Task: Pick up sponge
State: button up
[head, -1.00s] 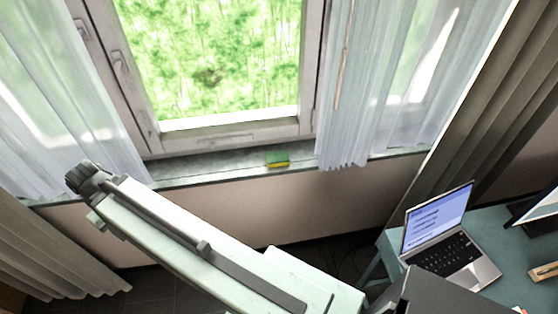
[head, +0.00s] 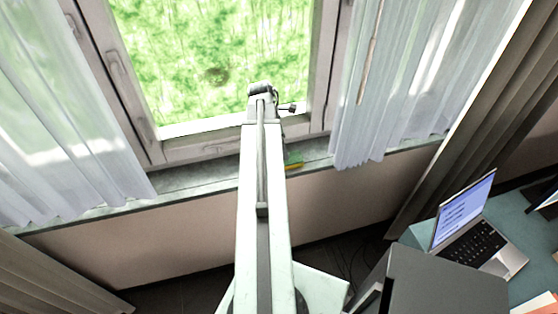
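The sponge (head: 294,160), green with a yellow side, lies on the grey windowsill (head: 190,180) below the window. Its left part is hidden behind my arm. My arm reaches up and away from the bottom of the head view, and its end (head: 264,90) shows in front of the window's lower frame, above and left of the sponge in the picture. The fingers of my gripper cannot be made out from here. I see nothing held.
Pale curtains hang on both sides of the window, the right curtain (head: 365,110) close to the sponge. A laptop (head: 465,230) stands on a teal table (head: 512,203) at the right. The sill left of my arm is clear.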

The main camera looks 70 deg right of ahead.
jog(key=shift+s+d, duration=0.4)
jog(key=shift+s, duration=0.15)
jog(key=b+x, duration=0.2)
jog(key=shift+f+b, duration=0.35)
jog(key=shift+f, duration=0.05)
jog(key=b+x, duration=0.5)
jog(key=shift+s+a+f, duration=0.15)
jog(key=shift+s+a, duration=0.15)
jog(key=c, duration=1.6)
jog(key=shift+o, duration=0.2)
notch_tip(320, 180, up, 10)
jog(key=p, duration=1)
